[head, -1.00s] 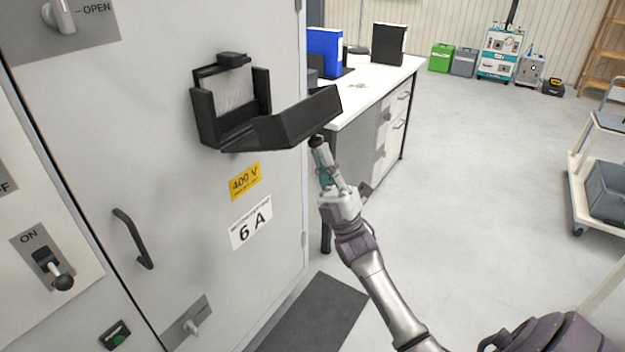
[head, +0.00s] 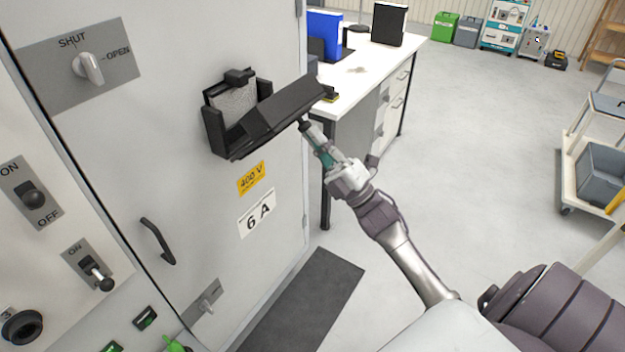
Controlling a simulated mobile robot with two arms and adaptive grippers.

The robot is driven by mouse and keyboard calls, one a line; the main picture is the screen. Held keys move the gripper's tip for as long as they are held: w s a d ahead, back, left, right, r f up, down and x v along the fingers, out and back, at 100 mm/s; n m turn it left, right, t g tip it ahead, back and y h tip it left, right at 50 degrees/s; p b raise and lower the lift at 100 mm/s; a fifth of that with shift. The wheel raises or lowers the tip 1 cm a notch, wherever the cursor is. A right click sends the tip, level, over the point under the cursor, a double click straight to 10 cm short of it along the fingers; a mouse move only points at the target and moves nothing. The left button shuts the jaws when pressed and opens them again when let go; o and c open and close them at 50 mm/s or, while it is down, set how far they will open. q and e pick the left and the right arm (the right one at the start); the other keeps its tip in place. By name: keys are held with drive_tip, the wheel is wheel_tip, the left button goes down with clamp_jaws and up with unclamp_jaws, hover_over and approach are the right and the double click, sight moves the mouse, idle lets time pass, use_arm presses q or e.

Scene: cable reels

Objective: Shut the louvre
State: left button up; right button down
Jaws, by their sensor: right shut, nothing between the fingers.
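The louvre is a black frame (head: 214,133) on the grey cabinet door, with a pale mesh opening (head: 236,100) behind it. Its black flap (head: 273,112) is hinged at the bottom and stands partly open, tilted outward and up to the right. My right gripper (head: 304,126) is shut and empty, with its dark fingertips under the flap's outer right end. They touch it or are very close; I cannot tell which. My left gripper is not seen; a small green piece at the bottom edge is too cropped to tell.
The cabinet carries a SHUT/OPEN knob (head: 88,68), switches (head: 33,196), a door handle (head: 158,241) and a yellow 400 V label (head: 251,178). A white-topped desk (head: 385,62) stands close behind my right gripper. Open floor (head: 480,170) lies to the right, with a trolley (head: 590,150) beyond.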

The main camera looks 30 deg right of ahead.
sight(291, 91)
drive_tip(key=w+r+g+p, duration=0.1)
drive_tip(key=r+p, duration=0.1)
drive_tip(key=p, duration=0.3)
drive_tip(key=w+a+r+g+h+p, duration=0.1)
drive_tip(key=w+r+g+p, duration=0.1)
drive_tip(key=p, duration=0.3)
drive_tip(key=w+a+r+g+h+p, duration=0.1)
drive_tip(key=r+p, duration=0.3)
drive_tip(key=p, duration=0.1)
drive_tip(key=shift+w+r+g+p, duration=0.2)
drive_tip(key=shift+w+g+p, duration=0.05)
drive_tip(key=shift+g+p, duration=0.15)
drive_tip(key=shift+w+a+r+g+h+p, duration=0.15)
drive_tip(key=shift+w+g+p, duration=0.1)
drive_tip(key=shift+w+p, duration=0.3)
drive_tip(key=shift+w+a+g+h+p, duration=0.15)
drive_tip(key=shift+w+g+p, duration=0.15)
drive_tip(key=shift+p, duration=0.35)
drive_tip(key=shift+b+x, duration=0.3)
drive_tip(key=shift+x, duration=0.95)
drive_tip(key=shift+w+a+r, duration=0.1)
drive_tip(key=shift+w+r, duration=0.35)
drive_tip(key=shift+w, duration=0.05)
drive_tip(key=shift+r, duration=0.1)
